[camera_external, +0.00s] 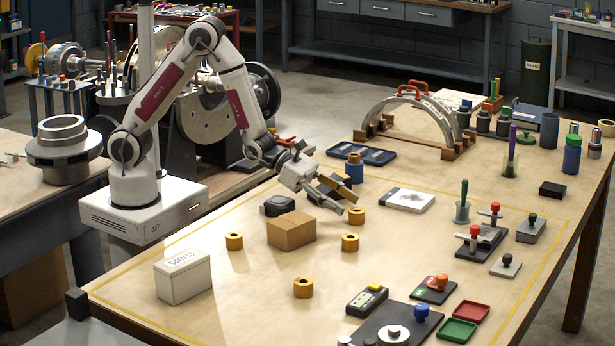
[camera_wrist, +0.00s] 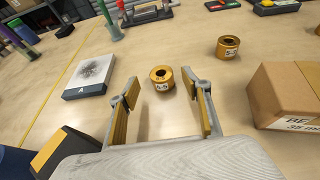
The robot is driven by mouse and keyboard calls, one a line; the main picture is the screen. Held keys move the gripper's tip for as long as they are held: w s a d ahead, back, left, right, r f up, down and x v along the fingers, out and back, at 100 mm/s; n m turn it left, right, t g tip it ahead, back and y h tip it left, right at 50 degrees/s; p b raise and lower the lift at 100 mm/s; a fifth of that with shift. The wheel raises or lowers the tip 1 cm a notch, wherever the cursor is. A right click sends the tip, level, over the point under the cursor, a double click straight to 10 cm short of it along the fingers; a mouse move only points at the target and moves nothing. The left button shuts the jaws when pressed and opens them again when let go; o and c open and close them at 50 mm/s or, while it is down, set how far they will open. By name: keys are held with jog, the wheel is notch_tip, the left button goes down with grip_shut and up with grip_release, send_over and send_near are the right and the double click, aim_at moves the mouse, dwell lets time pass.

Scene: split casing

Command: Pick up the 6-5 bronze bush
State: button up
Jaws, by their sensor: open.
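A bronze bush (camera_wrist: 162,80), a short ring with a dark bore and a white label, stands upright on the table just beyond my gripper in the wrist view. Its label seems to end in 5, but the first figure is too small to read surely. In the external view this bush (camera_external: 356,216) stands just below and right of my gripper (camera_external: 343,197). My gripper (camera_wrist: 160,90) is open and empty, its fingers either side of the line to that bush. A second labelled bush (camera_wrist: 228,46) stands farther right. Other bushes (camera_external: 234,241) (camera_external: 303,288) stand nearer the front.
A white box with a grey picture (camera_external: 402,200) lies right of the gripper. A white carton (camera_external: 183,276) stands front left. Table between bushes is clear.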

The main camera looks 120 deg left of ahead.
aim_at(357, 214)
jog(key=shift+w+f, duration=0.1)
jog(key=shift+w+d+f, duration=0.1)
jog(key=shift+w+f, duration=0.9)
jog(key=shift+w, duration=0.3)
jog(key=shift+x, duration=0.9)
jog(key=shift+r, duration=0.1)
grip_shut()
